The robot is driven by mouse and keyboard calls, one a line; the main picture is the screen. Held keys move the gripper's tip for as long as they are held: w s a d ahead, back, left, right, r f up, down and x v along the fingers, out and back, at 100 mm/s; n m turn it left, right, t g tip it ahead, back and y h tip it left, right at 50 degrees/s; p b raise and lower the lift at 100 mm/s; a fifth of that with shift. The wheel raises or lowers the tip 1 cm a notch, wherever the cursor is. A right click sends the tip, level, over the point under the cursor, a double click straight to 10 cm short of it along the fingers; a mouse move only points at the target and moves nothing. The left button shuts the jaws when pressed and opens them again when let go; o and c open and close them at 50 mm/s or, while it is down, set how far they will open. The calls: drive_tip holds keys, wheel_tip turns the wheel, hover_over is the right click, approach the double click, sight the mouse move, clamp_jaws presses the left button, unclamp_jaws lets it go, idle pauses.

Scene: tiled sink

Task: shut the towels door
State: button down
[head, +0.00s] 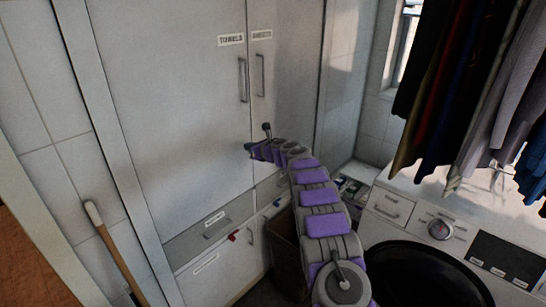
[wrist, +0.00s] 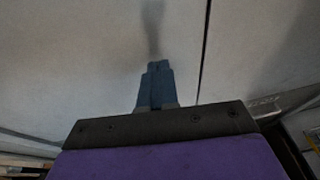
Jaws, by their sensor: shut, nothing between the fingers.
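The towels door (head: 165,110) is a tall pale cabinet door with a "TOWELS" label (head: 231,40) and a vertical metal bar handle (head: 243,80) near its right edge. It looks about flush with the narrower door to its right; no clear gap shows. My gripper (head: 250,149) is in front of the door's lower right part, below the handle. In the wrist view, my gripper's blue fingers (wrist: 158,68) are together and empty, pointing at the pale door surface (wrist: 80,60). A dark vertical seam runs just right of them. Whether the fingertips touch the door is unclear.
The neighbouring door (head: 285,95) has its own label and handle. Labelled drawers (head: 215,222) sit below. A washing machine (head: 440,240) stands at the right under hanging clothes (head: 460,80). A dark bin (head: 284,245) is beside my arm. A wooden-handled tool (head: 115,250) leans at the left.

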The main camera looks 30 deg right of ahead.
drive_tip(key=shift+d+f+v, duration=0.55)
drive_tip(key=shift+d+v, duration=0.4)
drive_tip(key=shift+v, duration=4.1)
drive_tip(key=s+r+m+h, duration=0.4)
drive_tip(key=r+m+h, duration=0.3)
drive_tip(key=r+m, duration=0.4)
drive_tip(key=s+a+m+g+h, duration=0.3)
drive_tip(key=s+a+m+g, duration=0.15)
drive_tip(key=s+m, duration=0.7)
drive_tip(key=s+a+f+m+g+y, duration=0.2)
drive_tip(key=s+a+f+m+g, duration=0.2)
drive_tip(key=s+a, duration=0.6)
drive_tip(key=s+a+f+m+g+y, duration=0.3)
drive_tip(key=s+a+m, duration=0.3)
drive_tip(key=s, duration=1.3)
drive_tip(key=s+a+f+m+g+y, duration=0.2)
drive_tip(key=s+a+f+m+g, duration=0.2)
drive_tip(key=s+a, duration=1)
drive_tip(key=shift+s+f+m+g+y+b, duration=0.2)
drive_tip(key=shift+f+m+g+y+b, duration=0.2)
drive_tip(key=shift+f+m, duration=0.35)
